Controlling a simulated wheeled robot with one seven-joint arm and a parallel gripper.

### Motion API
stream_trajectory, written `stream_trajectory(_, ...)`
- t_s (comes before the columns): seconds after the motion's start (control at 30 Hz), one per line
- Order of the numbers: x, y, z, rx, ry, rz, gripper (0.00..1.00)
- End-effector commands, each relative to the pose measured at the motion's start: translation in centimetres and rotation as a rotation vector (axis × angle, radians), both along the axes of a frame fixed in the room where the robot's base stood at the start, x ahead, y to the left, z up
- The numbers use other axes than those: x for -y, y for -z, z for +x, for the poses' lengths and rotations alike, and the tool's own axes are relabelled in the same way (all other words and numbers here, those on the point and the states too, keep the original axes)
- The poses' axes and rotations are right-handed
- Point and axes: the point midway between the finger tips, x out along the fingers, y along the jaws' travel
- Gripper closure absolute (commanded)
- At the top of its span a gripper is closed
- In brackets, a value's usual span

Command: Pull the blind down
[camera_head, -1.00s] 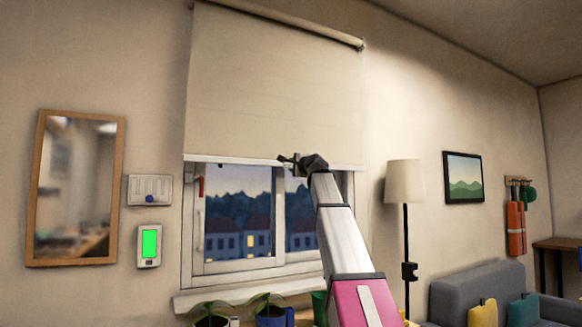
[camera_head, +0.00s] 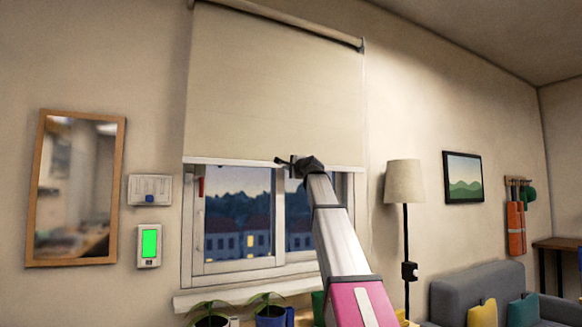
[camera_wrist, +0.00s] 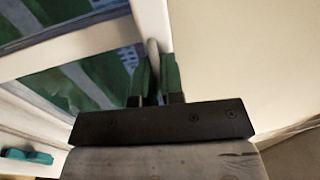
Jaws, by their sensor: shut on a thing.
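The beige roller blind (camera_head: 275,85) hangs partly lowered over the window (camera_head: 238,215), covering its upper part. Its pale bottom bar (camera_head: 225,162) crosses the window above the panes that still show. My gripper (camera_head: 285,161) is at this bar, right of its middle. In the wrist view, the green fingers of my gripper (camera_wrist: 157,70) are shut on the bar's edge, with the blind's cloth (camera_wrist: 225,60) on the right and the window on the left.
A mirror (camera_head: 75,190) and a green-screened wall panel (camera_head: 149,245) are on the left. A floor lamp (camera_head: 404,182) stands right of the window.

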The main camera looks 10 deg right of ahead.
Motion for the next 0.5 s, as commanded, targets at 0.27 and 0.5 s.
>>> stream_trajectory(0.27, -0.1, 6.4, -0.3, -0.006, -0.003, 0.007, 1.00)
stream_trajectory(0.5, -0.1, 14.7, -0.4, -0.007, -0.003, 0.008, 1.00)
